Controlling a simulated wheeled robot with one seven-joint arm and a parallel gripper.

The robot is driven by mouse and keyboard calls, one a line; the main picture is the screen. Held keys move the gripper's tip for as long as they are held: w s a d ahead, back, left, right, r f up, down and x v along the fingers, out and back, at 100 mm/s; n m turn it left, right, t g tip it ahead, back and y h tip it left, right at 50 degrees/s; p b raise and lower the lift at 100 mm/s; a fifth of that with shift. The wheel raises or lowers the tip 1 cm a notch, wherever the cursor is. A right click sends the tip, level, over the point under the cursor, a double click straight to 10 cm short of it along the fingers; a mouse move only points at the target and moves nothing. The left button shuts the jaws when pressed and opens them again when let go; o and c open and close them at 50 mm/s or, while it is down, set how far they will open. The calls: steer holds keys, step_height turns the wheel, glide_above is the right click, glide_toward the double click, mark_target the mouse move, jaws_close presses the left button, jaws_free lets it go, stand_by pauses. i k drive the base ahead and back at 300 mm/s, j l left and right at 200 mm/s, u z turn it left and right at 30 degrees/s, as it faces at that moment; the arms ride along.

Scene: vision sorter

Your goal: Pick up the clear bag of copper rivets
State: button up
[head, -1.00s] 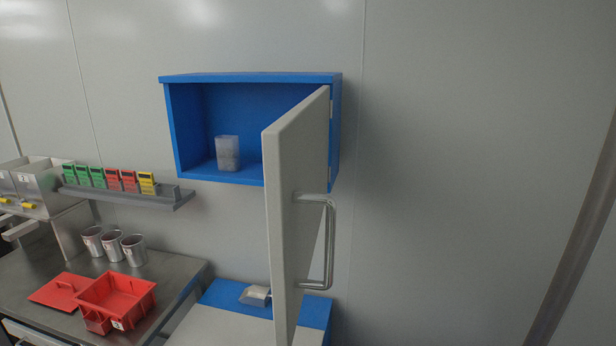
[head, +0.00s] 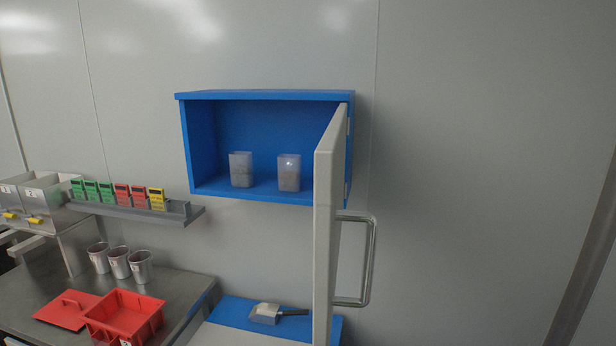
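Two clear bags stand upright and side by side inside the open blue wall cabinet (head: 265,96). The left bag (head: 241,170) has a greyish lower part. The right bag (head: 289,174) has a browner, slightly coppery fill and a bright glint near its top. I cannot tell for certain from the colour which one holds copper rivets. The cabinet's pale door (head: 326,210) is swung open on the right, its metal handle (head: 369,262) facing right. My gripper is not in view.
A scoop (head: 266,314) lies on a blue-topped surface below the cabinet. A shelf of coloured cards (head: 121,192), metal cups (head: 119,262), a red bin (head: 125,316) and its red lid (head: 66,310) are at left. The right wall is bare.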

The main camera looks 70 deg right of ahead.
mark_target(290, 166)
steer(key=z, duration=0.45)
steer(key=i+j+z, duration=0.1)
steer(key=z, duration=0.3)
steer(key=j+z, duration=0.1)
steer(key=z, duration=0.35)
steer(key=j+z, duration=0.15)
steer(key=z, duration=0.3)
steer(key=i+j+z, duration=0.1)
steer(key=z, duration=0.35)
